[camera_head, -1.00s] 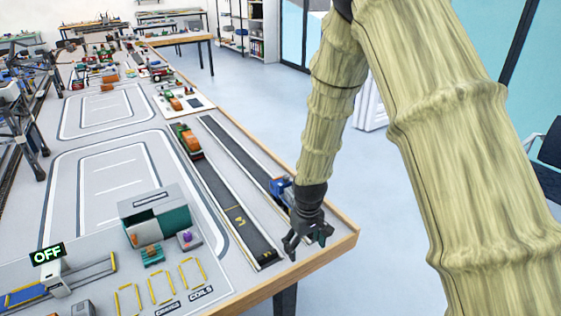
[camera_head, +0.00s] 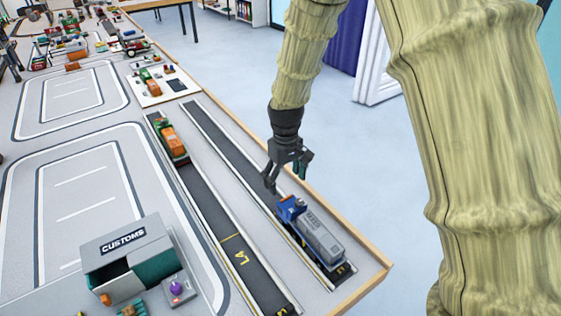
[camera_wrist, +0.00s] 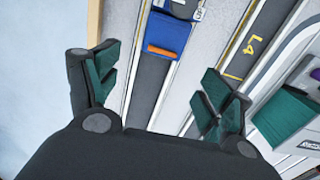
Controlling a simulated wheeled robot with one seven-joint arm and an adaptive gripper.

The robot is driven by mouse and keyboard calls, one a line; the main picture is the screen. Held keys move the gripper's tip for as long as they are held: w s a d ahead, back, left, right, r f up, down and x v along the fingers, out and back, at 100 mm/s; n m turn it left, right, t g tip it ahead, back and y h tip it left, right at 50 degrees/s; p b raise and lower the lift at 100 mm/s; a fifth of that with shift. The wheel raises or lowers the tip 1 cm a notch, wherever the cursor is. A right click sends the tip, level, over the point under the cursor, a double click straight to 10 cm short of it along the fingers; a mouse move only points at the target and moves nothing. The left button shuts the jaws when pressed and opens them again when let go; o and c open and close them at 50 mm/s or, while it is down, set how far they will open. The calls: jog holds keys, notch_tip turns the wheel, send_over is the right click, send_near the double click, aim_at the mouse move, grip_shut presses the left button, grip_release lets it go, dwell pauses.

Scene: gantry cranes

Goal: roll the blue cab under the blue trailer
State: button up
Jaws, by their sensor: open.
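The blue cab (camera_head: 290,208) stands on the right-hand dark lane, at the far end of a long grey trailer body (camera_head: 320,238). I cannot tell whether cab and trailer are coupled. No plainly blue trailer is distinguishable. My gripper (camera_head: 286,174) is open and empty, pointing down just beyond the cab's far end. In the wrist view the cab (camera_wrist: 168,31) is at the top centre, with an orange strip on its near end. It lies beyond my open fingers (camera_wrist: 160,78), apart from them.
A green and orange truck (camera_head: 171,143) stands on the neighbouring lane (camera_head: 215,215), marked L4. The customs building (camera_head: 125,250) is at the lower left. The wooden table edge (camera_head: 345,225) runs close along the right. The lane beyond my gripper is clear.

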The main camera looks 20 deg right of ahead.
aim_at(285, 198)
jog(key=shift+s+d+r, duration=0.1)
jog(key=shift+s+r, duration=0.7)
jog(key=shift+s, duration=0.15)
jog(key=shift+f, duration=0.2)
jog(key=w+f, duration=0.1)
jog(key=f, duration=0.2)
jog(key=shift+w, duration=0.35)
notch_tip(285, 198, down, 6)
jog(key=shift+s+f+p, duration=0.15)
jog(key=shift+p, duration=0.6)
jog(key=shift+f, duration=1.05)
jog(key=shift+s, duration=0.1)
jog(key=shift+c, duration=0.4)
